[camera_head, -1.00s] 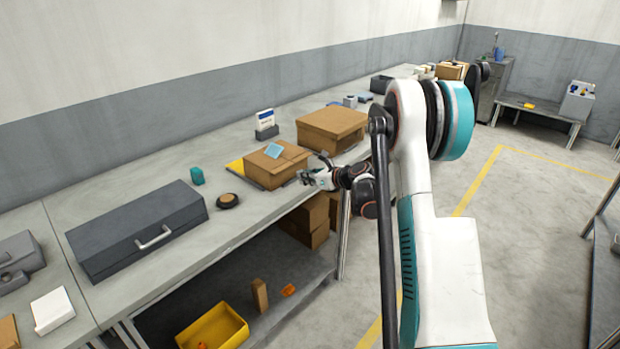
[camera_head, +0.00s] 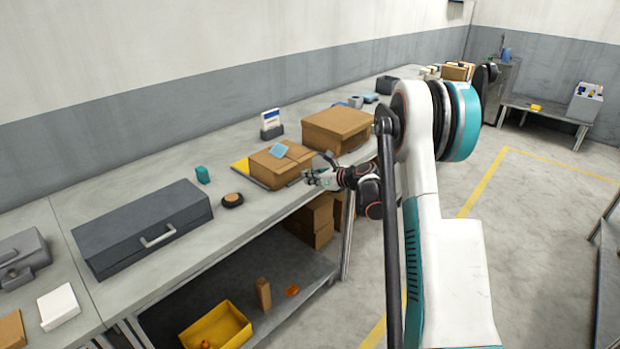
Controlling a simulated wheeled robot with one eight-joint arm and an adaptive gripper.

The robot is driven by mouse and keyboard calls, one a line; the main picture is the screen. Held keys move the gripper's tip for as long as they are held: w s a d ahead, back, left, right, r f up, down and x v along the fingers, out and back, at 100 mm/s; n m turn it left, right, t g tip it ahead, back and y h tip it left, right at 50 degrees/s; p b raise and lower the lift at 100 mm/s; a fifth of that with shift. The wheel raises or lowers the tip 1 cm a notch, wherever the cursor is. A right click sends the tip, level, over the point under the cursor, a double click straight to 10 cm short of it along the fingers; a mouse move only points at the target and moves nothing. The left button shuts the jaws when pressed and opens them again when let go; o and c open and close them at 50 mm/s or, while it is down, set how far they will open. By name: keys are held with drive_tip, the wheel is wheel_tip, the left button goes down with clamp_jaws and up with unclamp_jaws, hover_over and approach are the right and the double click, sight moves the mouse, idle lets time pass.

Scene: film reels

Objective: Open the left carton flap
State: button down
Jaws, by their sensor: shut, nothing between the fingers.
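A small brown carton (camera_head: 276,166) sits on the workbench on a dark mat, with a light blue square on its top. Its top looks closed; the separate flaps are too small to make out. A larger brown carton (camera_head: 336,132) stands behind it to the right, and its top also looks closed. My gripper (camera_head: 308,179) is at the right front side of the small carton, close to its edge. I cannot tell whether it touches the carton. The gripper is shut and holds nothing.
A dark grey toolbox (camera_head: 140,228), a round dark disc (camera_head: 232,200) and a teal block (camera_head: 202,174) stand left of the small carton. A white-and-blue card holder (camera_head: 271,124) is behind it.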

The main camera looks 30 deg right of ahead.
sight(290, 164)
drive_tip(key=shift+w+a, duration=0.1)
drive_tip(key=shift+w, duration=0.05)
drive_tip(key=shift+w+a, duration=0.3)
drive_tip(key=shift+w, duration=0.55)
drive_tip(key=shift+w+a, duration=0.3)
drive_tip(key=shift+w, duration=0.5)
drive_tip(key=shift+w+a, duration=0.3)
drive_tip(key=shift+w, duration=0.55)
drive_tip(key=shift+s+d+b, duration=0.1)
drive_tip(key=shift+s+b, duration=0.15)
drive_tip(key=shift+b, duration=0.05)
drive_tip(key=shift+s+a+r+p, duration=0.15)
drive_tip(key=shift+r+p, duration=0.2)
drive_tip(key=shift+r, duration=0.45)
drive_tip(key=shift+w+a+r+p, duration=0.15)
drive_tip(key=shift+r+p, duration=0.2)
drive_tip(key=shift+r, duration=0.45)
drive_tip(key=shift+s, duration=0.1)
